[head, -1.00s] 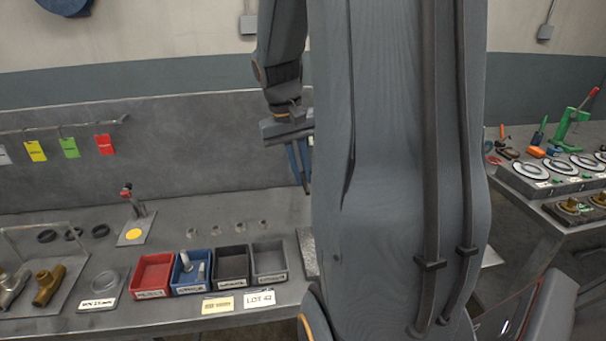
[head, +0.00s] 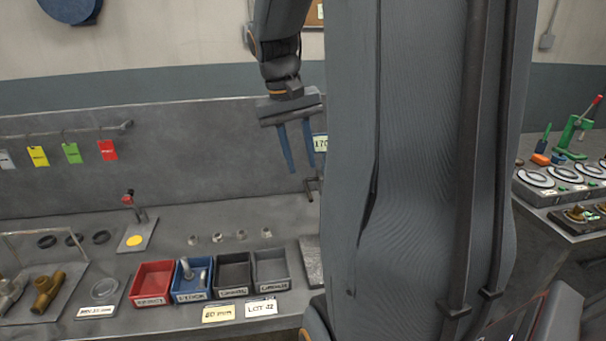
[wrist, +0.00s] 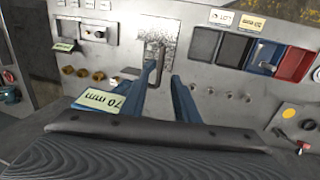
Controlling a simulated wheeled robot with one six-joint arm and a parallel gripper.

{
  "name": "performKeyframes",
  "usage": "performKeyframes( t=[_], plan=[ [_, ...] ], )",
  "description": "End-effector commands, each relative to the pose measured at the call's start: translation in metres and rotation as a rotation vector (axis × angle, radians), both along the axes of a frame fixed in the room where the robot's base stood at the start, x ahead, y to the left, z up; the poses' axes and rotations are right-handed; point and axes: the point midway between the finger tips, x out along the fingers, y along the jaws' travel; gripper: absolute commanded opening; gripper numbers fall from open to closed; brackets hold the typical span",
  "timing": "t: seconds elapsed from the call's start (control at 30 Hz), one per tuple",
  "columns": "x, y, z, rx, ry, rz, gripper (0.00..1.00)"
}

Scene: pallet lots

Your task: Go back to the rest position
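My gripper (head: 298,147) is raised above the back of the bench, near the grey back panel. Its two blue fingers are spread apart with nothing between them in the head view. In the wrist view the fingers (wrist: 163,95) are also apart, and a dark upright rod on the bench shows beyond the gap. My own arm link covers much of the right half of the head view and hides part of the bench.
Red (head: 153,284), blue (head: 191,296) and dark bins stand along the bench front. Several small metal pieces lie behind them. A red-topped stand (head: 134,212) is at left. Coloured tags (head: 72,153) hang on a rail. Another bench (head: 560,212) with a green press is at right.

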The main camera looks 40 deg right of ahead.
Motion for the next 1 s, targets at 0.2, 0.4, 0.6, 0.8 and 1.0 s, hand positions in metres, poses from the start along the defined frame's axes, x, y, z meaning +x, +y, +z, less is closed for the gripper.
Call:
performKeyframes(
  t=[0.2, 0.4, 0.6, 0.8, 1.0],
  plan=[
    [0.003, 0.003, 0.02, -0.001, -0.001, 0.0, 0.28],
    [0.003, 0.004, 0.023, -0.001, -0.001, 0.0, 0.28],
    [0.003, 0.004, 0.022, 0.0, 0.0, 0.0, 0.28],
    [0.003, 0.004, 0.022, 0.0, 0.0, 0.0, 0.28],
    [0.01, 0.048, -0.013, 0.036, -0.023, 0.111, 0.28]
  ],
)
